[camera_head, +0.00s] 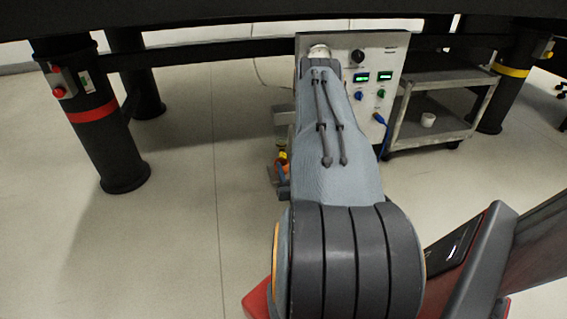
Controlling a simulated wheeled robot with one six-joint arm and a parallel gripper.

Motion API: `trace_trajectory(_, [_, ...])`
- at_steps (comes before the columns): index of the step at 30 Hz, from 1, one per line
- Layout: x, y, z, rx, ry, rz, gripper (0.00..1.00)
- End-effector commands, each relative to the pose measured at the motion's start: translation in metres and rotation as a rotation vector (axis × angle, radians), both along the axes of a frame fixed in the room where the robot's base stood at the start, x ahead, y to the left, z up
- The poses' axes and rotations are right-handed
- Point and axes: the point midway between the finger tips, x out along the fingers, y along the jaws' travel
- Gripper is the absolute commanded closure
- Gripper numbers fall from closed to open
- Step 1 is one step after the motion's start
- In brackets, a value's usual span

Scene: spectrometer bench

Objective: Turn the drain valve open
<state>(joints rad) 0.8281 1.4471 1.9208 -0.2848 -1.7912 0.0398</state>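I cannot make out the drain valve for sure. A small yellow and orange part (282,160) shows low at the left edge of my arm, in front of the cabinet. It is too small and too covered to tell whether it is a valve or part of my wrist. My own arm fills the middle of the head view and hides what is behind it. My gripper cannot be made out, and whether it holds anything is hidden.
A white control cabinet (392,55) with knobs and green displays stands behind my arm. A blue cable (379,118) plugs into it. A grey cart (432,78) with a white cup (428,120) stands right. Thick black table legs (115,150) flank both sides. The left floor is clear.

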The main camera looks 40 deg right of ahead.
Motion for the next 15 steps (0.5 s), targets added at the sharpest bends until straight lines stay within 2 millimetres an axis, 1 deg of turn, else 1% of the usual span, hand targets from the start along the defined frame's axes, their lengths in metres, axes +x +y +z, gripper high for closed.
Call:
trace_trajectory(1, [0.009,-0.005,-0.003,-0.003,-0.001,0.001,0.61])
trace_trajectory(6, [0.03,-0.018,-0.002,-0.002,0.0,0.0,0.61])
trace_trajectory(10, [0.041,-0.024,-0.002,0.0,0.001,0.001,0.61])
trace_trajectory(15, [0.046,-0.027,-0.001,0.0,0.002,0.001,0.61])
